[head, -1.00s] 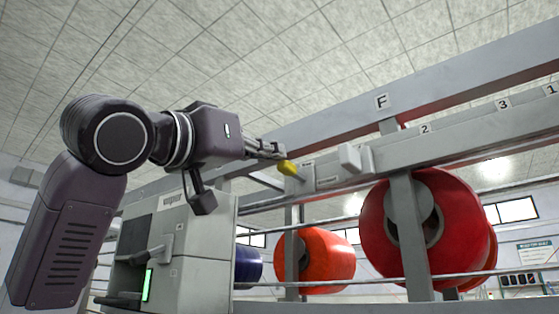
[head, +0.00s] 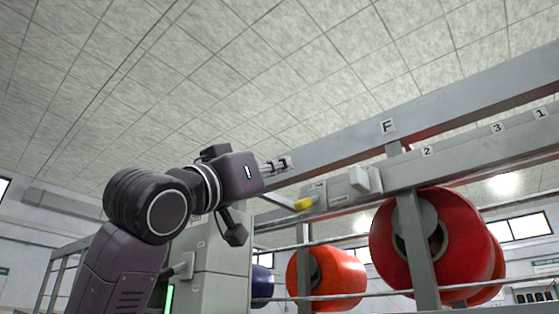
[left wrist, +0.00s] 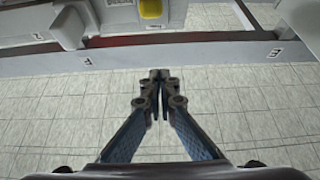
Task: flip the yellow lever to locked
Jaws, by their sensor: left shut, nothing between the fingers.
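The yellow lever (head: 304,203) sticks out to the left from the left end of a grey housing (head: 338,190) on the frame's rail. Its tip points left and slightly down. In the left wrist view the lever (left wrist: 151,9) shows at the top edge, partly cut off. My left gripper (head: 287,163) is shut and empty. Its fingertips are above the lever and a little left, apart from it. In the left wrist view the closed fingertips (left wrist: 159,74) lie below the lever in the picture. My right gripper is not in view.
A long grey beam marked F (head: 388,126) runs behind and above the housing. A numbered rail (head: 470,147) continues to the right. Red (head: 450,240), orange (head: 335,272) and blue (head: 262,282) bobbins hang below. A grey machine cabinet (head: 222,265) stands below my left arm.

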